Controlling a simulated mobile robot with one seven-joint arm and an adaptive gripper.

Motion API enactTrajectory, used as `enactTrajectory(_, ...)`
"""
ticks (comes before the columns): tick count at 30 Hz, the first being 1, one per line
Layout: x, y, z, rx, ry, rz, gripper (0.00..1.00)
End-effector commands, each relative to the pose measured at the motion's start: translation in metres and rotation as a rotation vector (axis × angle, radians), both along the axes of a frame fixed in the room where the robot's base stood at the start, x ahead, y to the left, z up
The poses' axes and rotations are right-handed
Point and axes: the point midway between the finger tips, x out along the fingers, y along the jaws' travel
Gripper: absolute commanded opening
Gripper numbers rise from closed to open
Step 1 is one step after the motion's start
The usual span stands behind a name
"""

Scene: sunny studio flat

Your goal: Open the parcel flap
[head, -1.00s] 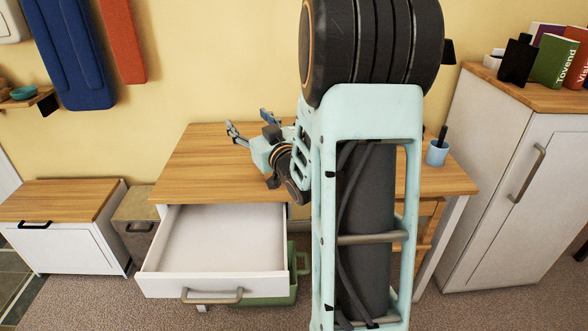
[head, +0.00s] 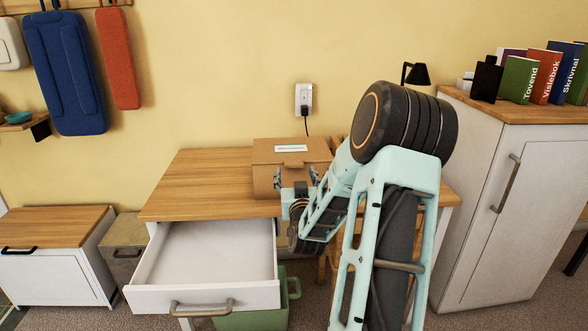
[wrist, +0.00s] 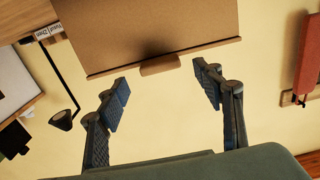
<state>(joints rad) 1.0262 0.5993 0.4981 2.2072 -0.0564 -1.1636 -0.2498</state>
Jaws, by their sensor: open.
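The parcel (head: 262,182) is a brown cardboard box at the back of the wooden desk. Its top flap (head: 270,148) lies closed, with a white label and a small tab (head: 293,163) at the front edge. My gripper (head: 296,177) is open and empty, just in front of the parcel, its fingers pointing at it. In the wrist view the flap (wrist: 150,35) fills the top, and the tab (wrist: 160,65) shows between and just beyond the fingertips (wrist: 160,79). I cannot tell if a finger touches the box. My arm hides part of the parcel's front and right.
The desk's white drawer (head: 205,262) stands open at the front, with a green bin (head: 255,318) below. The desk top (head: 200,180) left of the parcel is clear. A plugged wall socket (head: 304,98) is behind the parcel. A white cabinet (head: 480,200) stands on the right.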

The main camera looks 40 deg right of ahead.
Motion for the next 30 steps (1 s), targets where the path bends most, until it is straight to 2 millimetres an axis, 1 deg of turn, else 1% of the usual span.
enactTrajectory(1, 0.008, -0.005, -0.001, 0.001, -0.001, -0.001, 0.61)
enactTrajectory(3, 0.017, -0.011, -0.001, 0.001, -0.001, -0.001, 0.61)
enactTrajectory(9, 0.037, -0.023, -0.001, 0.000, 0.000, 0.000, 0.61)
enactTrajectory(14, 0.043, -0.027, 0.000, 0.001, 0.001, 0.000, 0.61)
enactTrajectory(22, 0.043, -0.027, 0.000, 0.000, 0.001, 0.000, 0.61)
enactTrajectory(30, 0.043, -0.026, 0.000, 0.000, 0.001, 0.001, 0.31)
